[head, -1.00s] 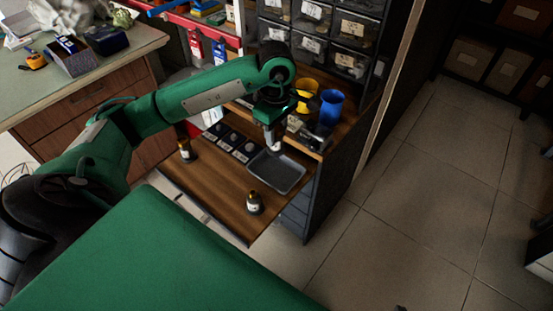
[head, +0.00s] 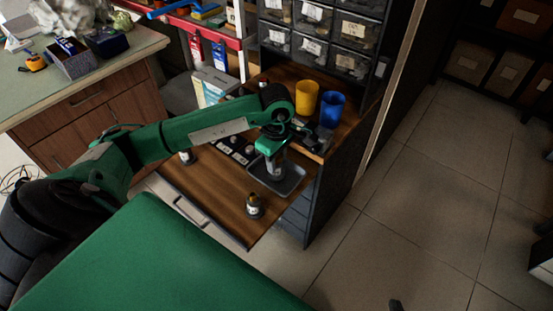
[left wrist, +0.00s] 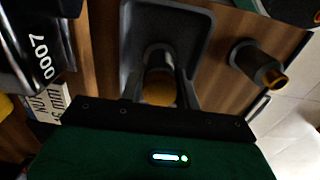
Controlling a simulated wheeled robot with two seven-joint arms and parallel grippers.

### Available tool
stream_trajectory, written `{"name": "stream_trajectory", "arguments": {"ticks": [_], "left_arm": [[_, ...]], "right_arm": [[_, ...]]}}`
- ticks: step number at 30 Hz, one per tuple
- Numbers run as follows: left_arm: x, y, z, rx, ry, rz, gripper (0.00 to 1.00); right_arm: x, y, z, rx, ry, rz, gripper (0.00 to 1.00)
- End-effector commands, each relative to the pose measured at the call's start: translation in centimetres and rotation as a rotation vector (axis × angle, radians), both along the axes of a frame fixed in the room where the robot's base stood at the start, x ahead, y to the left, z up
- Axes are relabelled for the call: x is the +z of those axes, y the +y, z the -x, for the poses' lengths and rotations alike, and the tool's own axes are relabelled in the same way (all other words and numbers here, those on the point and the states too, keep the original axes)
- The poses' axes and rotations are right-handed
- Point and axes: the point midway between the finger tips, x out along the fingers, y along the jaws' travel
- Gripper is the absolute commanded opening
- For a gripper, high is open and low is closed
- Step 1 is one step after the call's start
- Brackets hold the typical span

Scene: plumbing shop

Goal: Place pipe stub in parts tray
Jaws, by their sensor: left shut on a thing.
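The parts tray (head: 297,188) is a shallow dark grey tray on the wooden pull-out board. It also shows in the left wrist view (left wrist: 195,22). My left gripper (head: 273,167) points down over the tray's left part. In the left wrist view its two fingers (left wrist: 160,88) are shut on the pipe stub (left wrist: 160,90), whose orange-brown end faces the camera. The stub is within the tray's outline; whether it touches the tray floor I cannot tell. The gripper hides much of the stub in the head view. My right gripper is not seen.
A similar one (head: 186,157) stands at the left. Yellow (head: 306,98) and blue (head: 331,110) cups stand behind.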

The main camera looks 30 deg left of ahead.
Motion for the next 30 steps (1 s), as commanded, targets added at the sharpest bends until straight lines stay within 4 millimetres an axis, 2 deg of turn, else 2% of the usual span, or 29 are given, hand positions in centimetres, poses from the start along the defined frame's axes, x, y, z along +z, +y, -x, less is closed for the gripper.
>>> {"name": "stream_trajectory", "arguments": {"ticks": [4,5,8,20,23,30], "left_arm": [[-0.2,0.0,-0.1,0.000,-0.002,0.000,0.00],[-0.2,0.0,0.0,0.000,0.000,0.000,0.36],[-0.2,0.0,0.0,0.000,0.000,0.000,0.54],[0.1,0.0,0.0,0.000,0.000,0.000,0.54],[1.7,0.0,-0.1,0.000,-0.004,-0.001,0.54],[7.1,0.0,-0.1,0.000,-0.004,-0.001,0.54]], "right_arm": [[0.0,0.4,-0.1,0.001,-0.023,-0.015,0.00],[0.0,0.4,0.0,0.002,-0.026,-0.017,0.00],[0.0,0.5,0.0,0.003,-0.023,-0.018,0.00],[0.1,0.2,0.1,0.003,-0.007,-0.006,0.00],[0.4,-0.5,-0.1,-0.005,0.017,0.015,0.00],[0.1,-1.8,0.3,-0.012,0.111,0.068,0.00]]}}
